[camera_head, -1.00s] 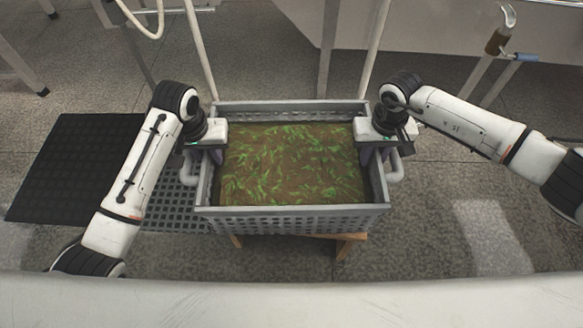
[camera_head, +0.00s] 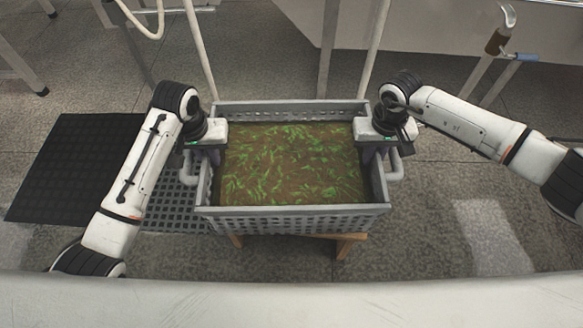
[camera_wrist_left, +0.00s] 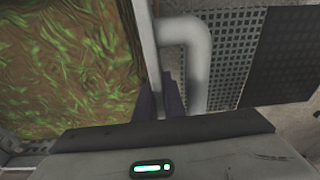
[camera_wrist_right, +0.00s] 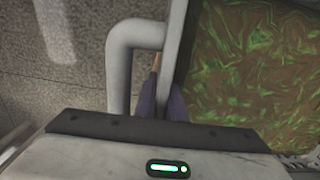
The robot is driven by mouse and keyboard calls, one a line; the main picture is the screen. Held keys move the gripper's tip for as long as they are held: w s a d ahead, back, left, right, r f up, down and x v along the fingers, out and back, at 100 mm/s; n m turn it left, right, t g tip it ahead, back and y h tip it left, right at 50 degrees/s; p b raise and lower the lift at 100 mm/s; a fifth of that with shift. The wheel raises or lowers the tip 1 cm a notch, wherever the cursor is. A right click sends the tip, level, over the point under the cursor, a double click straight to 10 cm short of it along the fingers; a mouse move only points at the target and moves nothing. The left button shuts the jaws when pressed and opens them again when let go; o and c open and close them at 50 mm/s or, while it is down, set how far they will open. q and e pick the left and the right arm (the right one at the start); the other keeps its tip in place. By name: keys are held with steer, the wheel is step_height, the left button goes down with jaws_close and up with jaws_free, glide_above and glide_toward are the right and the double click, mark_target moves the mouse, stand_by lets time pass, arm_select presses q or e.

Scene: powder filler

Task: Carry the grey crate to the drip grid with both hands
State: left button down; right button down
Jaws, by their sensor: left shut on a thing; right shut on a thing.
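The grey crate (camera_head: 295,211) is in the middle of the head view, level, filled with a brown and green leafy mass (camera_head: 290,160). My left gripper (camera_head: 210,157) is shut on its left end wall; the left wrist view shows the fingers (camera_wrist_left: 161,100) beside the bent grey handle. My right gripper (camera_head: 372,153) is shut on the right end wall, its fingers (camera_wrist_right: 161,103) beside the other handle. A dark perforated grid (camera_head: 175,205), seemingly the drip grid, lies left of the crate, partly hidden by my left arm and the crate.
A wooden stand (camera_head: 350,245) shows below the crate; whether they touch is hidden. A black mat (camera_head: 70,165) lies on the floor at the far left. Pale poles (camera_head: 372,50) rise behind the crate. A tap with a blue handle (camera_head: 524,57) is at the upper right. Floor on the right is clear.

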stand_by(0.8)
